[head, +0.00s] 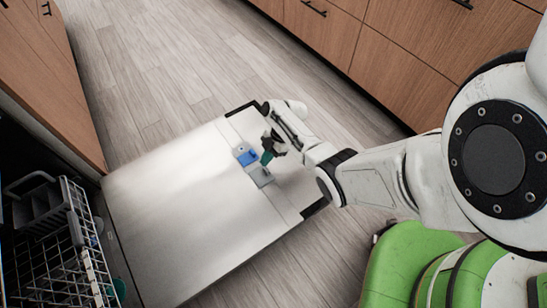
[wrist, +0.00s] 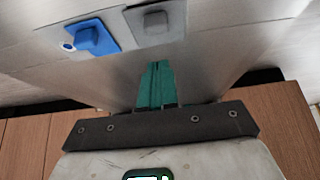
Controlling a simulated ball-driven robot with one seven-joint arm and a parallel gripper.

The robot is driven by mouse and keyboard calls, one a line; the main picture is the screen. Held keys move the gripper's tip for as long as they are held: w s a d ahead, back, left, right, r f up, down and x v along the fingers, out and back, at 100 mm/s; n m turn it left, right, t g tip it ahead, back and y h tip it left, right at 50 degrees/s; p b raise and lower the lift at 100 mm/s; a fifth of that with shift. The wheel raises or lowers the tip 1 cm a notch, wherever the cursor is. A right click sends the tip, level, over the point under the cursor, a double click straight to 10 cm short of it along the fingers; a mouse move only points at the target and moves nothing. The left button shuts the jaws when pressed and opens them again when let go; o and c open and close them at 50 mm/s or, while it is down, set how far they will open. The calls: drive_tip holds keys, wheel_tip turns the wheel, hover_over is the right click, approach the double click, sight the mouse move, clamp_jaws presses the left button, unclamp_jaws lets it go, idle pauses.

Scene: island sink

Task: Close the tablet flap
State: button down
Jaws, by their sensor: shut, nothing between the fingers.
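The dishwasher door (head: 170,210) lies folded down, with its metal inner face up. A blue piece (head: 247,157) with a raised block, likely the tablet flap, sits beside a grey piece (head: 261,176) on the door's dispenser area. In the wrist view the blue piece (wrist: 92,37) is at the upper left and the grey piece (wrist: 152,20) is at the top centre. I cannot tell how far the flap stands open. My gripper (head: 267,158) has teal fingers, shut and empty, close beside both pieces. The fingertips (wrist: 157,66) appear below the grey piece in the wrist view; contact is unclear.
A wire dish rack (head: 62,245) with a grey basket (head: 35,205) is inside the dishwasher at the left. Wooden drawers (head: 410,60) line the top right, and a wooden cabinet (head: 45,85) stands at the left. The wooden floor (head: 165,70) beyond the door is clear.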

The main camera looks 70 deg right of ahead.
drive_tip(key=p+v, duration=0.3)
drive_tip(key=v, duration=0.7)
drive_tip(key=shift+s+d+f, duration=0.15)
drive_tip(key=shift+s+d, duration=0.05)
drive_tip(key=shift+d, duration=0.1)
drive_tip(key=w+a+m+g, duration=0.2)
drive_tip(key=w+a+m, duration=0.1)
drive_tip(key=a, duration=1.1)
drive_tip(key=s+a+r+m+h, duration=0.45)
drive_tip(key=s+a+r, duration=0.3)
drive_tip(key=a, duration=0.35)
drive_tip(key=s+a+r+m, duration=0.1)
drive_tip(key=s+r+m, duration=0.3)
drive_tip(key=s+r, duration=0.1)
wheel_tip(320, 180, up, 29)
drive_tip(key=p, duration=2.8)
drive_tip(key=shift+s+f+h, duration=0.15)
drive_tip(key=shift+s+h, duration=0.05)
drive_tip(key=shift+h, duration=0.15)
